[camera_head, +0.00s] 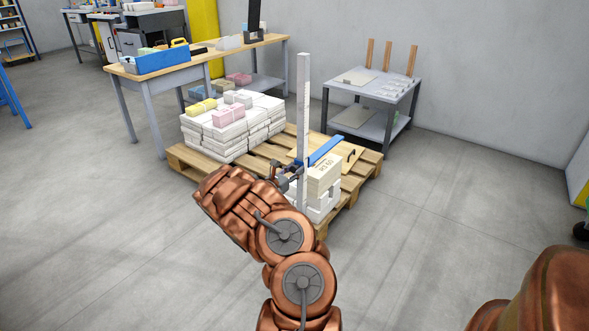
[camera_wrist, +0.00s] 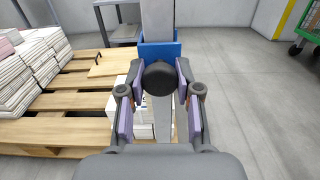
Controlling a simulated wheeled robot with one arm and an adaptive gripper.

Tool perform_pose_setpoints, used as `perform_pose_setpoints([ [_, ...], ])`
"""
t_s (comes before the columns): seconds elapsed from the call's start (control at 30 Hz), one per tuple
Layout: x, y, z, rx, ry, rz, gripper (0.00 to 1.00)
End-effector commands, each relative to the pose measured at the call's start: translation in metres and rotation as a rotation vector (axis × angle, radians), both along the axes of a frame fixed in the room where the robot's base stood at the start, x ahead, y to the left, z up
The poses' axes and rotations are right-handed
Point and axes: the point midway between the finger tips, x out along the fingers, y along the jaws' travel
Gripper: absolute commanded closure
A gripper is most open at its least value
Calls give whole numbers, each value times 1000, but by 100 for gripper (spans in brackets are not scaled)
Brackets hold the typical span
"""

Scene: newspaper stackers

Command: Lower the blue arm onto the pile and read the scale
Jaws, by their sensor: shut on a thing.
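A pale upright post (camera_head: 303,105) with faint scale marks stands at the pallet's front corner. A blue arm (camera_head: 326,150) sticks out from it to the right, above the pile (camera_head: 323,180) of white and cream bundles. I cannot tell how large the gap is. In the wrist view, the blue collar (camera_wrist: 172,49) sits around the post (camera_wrist: 157,20), with a black round knob (camera_wrist: 158,79) in front. My gripper (camera_wrist: 159,84) has its purple-padded fingers closed on both sides of the knob. The pile (camera_wrist: 144,112) is mostly hidden behind my gripper. The scale marks are too small to read.
The wooden pallet (camera_head: 207,167) also carries white stacks (camera_head: 214,140) with pink and yellow bundles on top. A workbench (camera_head: 207,53) with a blue bin (camera_head: 163,61) stands behind. A grey cart (camera_head: 345,85) stands back right.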

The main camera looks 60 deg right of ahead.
Motion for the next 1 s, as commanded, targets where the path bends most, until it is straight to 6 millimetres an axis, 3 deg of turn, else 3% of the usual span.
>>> perform_pose_setpoints([
  [0.23,-1,-1,1,-1,0,-2,100],
  [0.27,-1,-1,1,-1,0,-2,66],
  [0.5,0,0,1,-1,0,-1,41],
  [0.83,1,2,0,0,1,1,41],
  [1.0,4,15,0,1,3,3,41],
])
